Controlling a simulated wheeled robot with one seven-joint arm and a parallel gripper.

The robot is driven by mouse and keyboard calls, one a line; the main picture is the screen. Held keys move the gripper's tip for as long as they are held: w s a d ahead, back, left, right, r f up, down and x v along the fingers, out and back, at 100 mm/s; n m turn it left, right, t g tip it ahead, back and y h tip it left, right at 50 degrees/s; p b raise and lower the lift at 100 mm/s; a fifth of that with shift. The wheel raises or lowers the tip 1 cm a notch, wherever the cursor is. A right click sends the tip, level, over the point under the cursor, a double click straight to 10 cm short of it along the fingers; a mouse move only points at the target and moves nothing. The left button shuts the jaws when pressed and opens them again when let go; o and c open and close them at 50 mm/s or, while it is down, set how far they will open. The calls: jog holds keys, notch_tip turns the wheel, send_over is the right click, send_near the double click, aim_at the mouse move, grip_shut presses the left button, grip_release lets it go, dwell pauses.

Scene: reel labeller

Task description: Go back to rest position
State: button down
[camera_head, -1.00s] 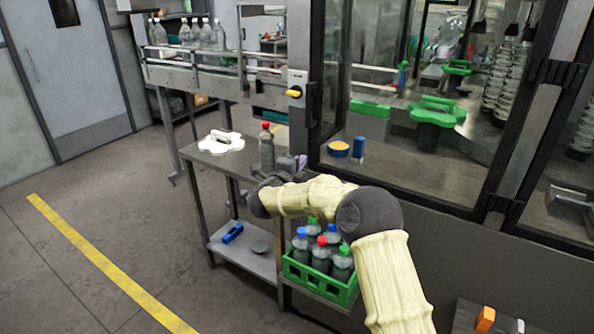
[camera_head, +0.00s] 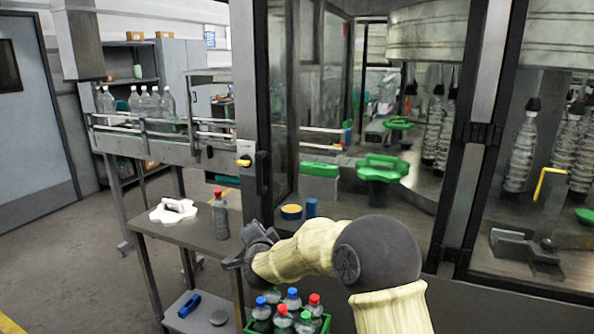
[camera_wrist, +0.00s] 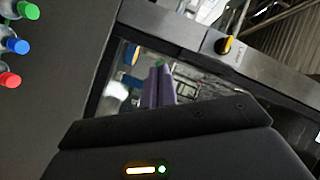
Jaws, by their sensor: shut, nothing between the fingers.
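My gripper (camera_head: 232,262) is at the end of my arm in the head view, to the right of the small grey table and in front of the machine. In the wrist view its purple fingers (camera_wrist: 158,88) are together with nothing between them. A clear bottle with a red cap (camera_head: 220,216) stands upright on the table (camera_head: 190,234), apart from my gripper.
A green crate (camera_head: 322,325) of capped bottles sits low, below my arm. The glazed machine frame (camera_head: 262,120) stands close behind my gripper. A conveyor (camera_head: 150,128) carries several clear bottles at the back left. The floor (camera_head: 85,265) at left is clear.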

jog(key=s+d+f+n+g+h+p, duration=0.1)
jog(key=s+d+f+n+g, duration=0.1)
jog(key=s+d, duration=0.6)
jog(key=s+d+f+n+g+p, duration=0.2)
jog(key=s+d+n+g, duration=0.2)
jog(key=s+d, duration=0.5)
jog(key=s+d+f+n+g+h+p, duration=0.1)
jog(key=s+d+g, duration=0.6)
jog(key=s, duration=1.1)
jog(key=d+f+n+p, duration=0.1)
jog(key=d+n, duration=0.1)
jog(key=shift+f+n+h, duration=0.3)
jog(key=shift+f, duration=0.1)
jog(key=shift+w+d, duration=0.1)
jog(key=shift+w, duration=0.05)
